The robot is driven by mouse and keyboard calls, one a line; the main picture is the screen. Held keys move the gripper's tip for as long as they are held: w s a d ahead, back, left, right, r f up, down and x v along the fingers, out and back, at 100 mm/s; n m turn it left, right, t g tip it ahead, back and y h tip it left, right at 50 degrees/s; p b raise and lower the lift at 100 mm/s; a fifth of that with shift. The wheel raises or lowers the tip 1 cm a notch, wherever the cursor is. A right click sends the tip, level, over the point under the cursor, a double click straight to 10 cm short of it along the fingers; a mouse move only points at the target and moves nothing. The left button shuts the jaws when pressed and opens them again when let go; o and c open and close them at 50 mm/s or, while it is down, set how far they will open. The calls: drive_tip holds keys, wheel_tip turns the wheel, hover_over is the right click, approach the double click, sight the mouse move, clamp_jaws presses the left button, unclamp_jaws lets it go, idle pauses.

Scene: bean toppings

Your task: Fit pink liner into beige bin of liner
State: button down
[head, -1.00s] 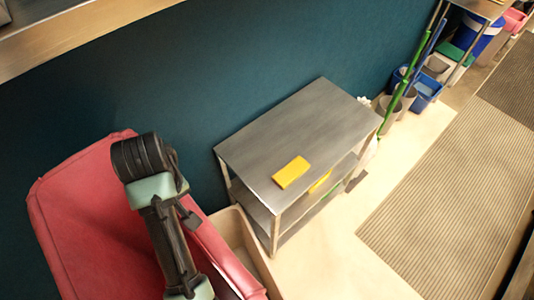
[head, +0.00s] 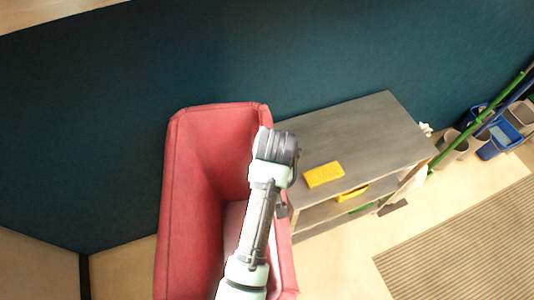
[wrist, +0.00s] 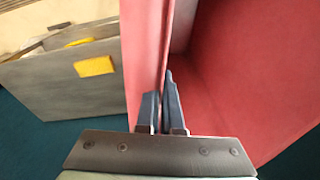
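A metal shelf (head: 350,140) stands right beside the liner, with a yellow block (head: 323,174) on top. Blue bucket (head: 497,138), grey containers and long-handled tools are farther right. A dark teal wall (head: 90,130) stands behind. A ribbed mat (head: 465,245) lies on the floor.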

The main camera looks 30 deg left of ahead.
wheel_tip(320, 180, down, 41)
drive_tip(key=b, duration=2.9)
drive_tip(key=shift+r, duration=0.15)
drive_tip(key=c, duration=1)
unclamp_jaws()
wheel_tip(320, 180, up, 13)
drive_tip(key=s+d+p, duration=0.1)
drive_tip(key=shift+d+p, duration=0.15)
drive_tip(key=shift+p, duration=0.15)
